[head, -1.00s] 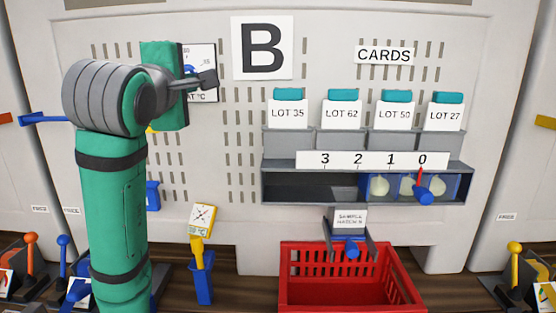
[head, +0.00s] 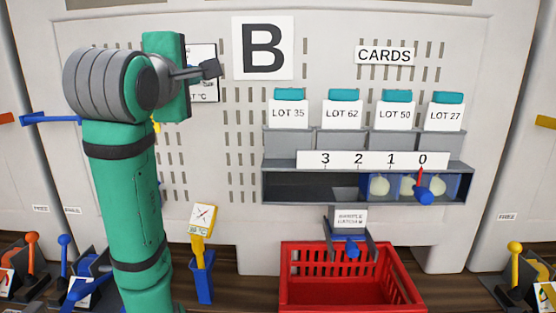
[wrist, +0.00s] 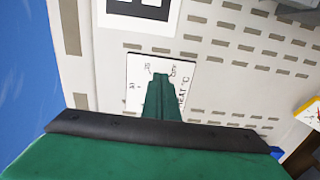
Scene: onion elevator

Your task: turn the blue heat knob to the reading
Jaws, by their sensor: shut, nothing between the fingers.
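The heat dial card (head: 205,88), white with a °C scale, is on the wall panel behind my gripper, and only its right part shows in the head view. In the wrist view the card (wrist: 178,70) lies straight beyond my gripper (wrist: 162,78). The green fingers are together and cover the middle of the card. The blue knob is hidden in both views now. I cannot tell whether the fingers touch it. A yellow thermometer (head: 202,218) with a dial and a small °C reading stands in a blue holder (head: 203,283); the number is too small to read.
To the right are the lot cards (head: 341,115), a grey chute with a 3-2-1-0 scale (head: 373,159) and a red basket (head: 352,281) below. Coloured levers (head: 31,250) stand at the lower left. The panel under the large B sign (head: 262,48) is clear.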

